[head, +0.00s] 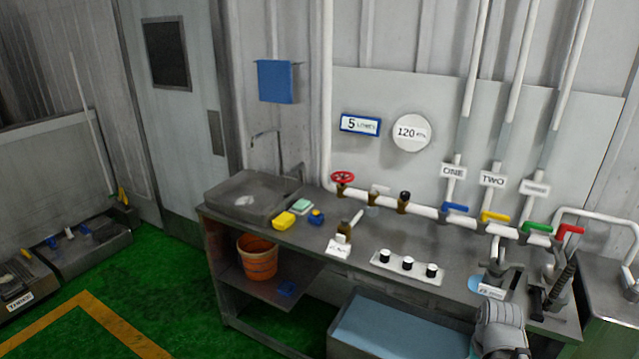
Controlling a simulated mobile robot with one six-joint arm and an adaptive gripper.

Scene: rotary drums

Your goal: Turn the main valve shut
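The likely main valve is a red round handwheel (342,178) on the left end of the white pipe (424,210) along the back of the bench. No label on it can be read, and I cannot tell how far it is turned. A grey ribbed part at the lower right, in front of the bench, looks like my arm. My gripper's fingers cannot be made out clearly among the dark parts there. Nothing of mine touches the red wheel, which is well off to the left.
Blue (455,208), yellow (494,217), green (537,227) and red (570,231) lever valves sit further right. The sink (252,196), yellow sponge (284,221), brown bottle (343,230) and knob panel (408,267) stand on the bench. Green floor at left is open.

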